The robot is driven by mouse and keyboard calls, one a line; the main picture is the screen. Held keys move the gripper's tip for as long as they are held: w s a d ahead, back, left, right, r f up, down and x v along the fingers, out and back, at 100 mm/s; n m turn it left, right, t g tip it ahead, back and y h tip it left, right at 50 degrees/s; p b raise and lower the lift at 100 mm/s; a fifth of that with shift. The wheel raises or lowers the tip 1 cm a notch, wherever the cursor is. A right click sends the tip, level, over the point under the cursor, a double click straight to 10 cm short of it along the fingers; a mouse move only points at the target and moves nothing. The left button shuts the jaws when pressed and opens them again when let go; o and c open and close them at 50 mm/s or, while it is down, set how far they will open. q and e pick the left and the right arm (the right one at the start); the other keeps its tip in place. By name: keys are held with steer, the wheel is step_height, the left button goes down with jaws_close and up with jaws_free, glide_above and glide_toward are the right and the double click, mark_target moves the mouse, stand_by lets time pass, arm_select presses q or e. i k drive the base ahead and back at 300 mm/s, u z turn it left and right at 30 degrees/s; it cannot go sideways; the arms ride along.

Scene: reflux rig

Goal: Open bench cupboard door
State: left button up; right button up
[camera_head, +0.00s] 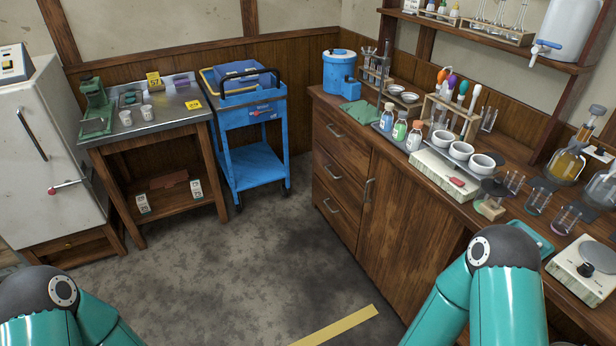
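The wooden bench (330,100) runs along the right side. Its cupboard door (408,222) is a brown wood panel to the right of a stack of drawers, and it looks shut flush with the bench front. A vertical metal handle (368,190) sits near the door's left edge. My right arm's teal links cover the area at the door's lower right. My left arm's teal links show at the bottom left corner. Neither gripper is in the frame, so I cannot see their fingers or whether they touch anything.
The drawers (338,146) have metal handles that stick out. The bench top carries glassware, white bowls (461,150) and a balance (585,268). A blue cart (253,167), a side table (165,127) and a white fridge (40,155) stand at the back left. The grey floor (255,265) before the bench is clear.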

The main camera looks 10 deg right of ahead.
mark_target(407, 239)
steer(key=u, duration=0.15)
steer(key=i, duration=1.7)
steer(key=z, duration=0.7)
steer(key=k, duration=0.9)
steer(key=z, duration=0.15)
steer(key=i, duration=0.9)
steer(key=u, duration=0.1)
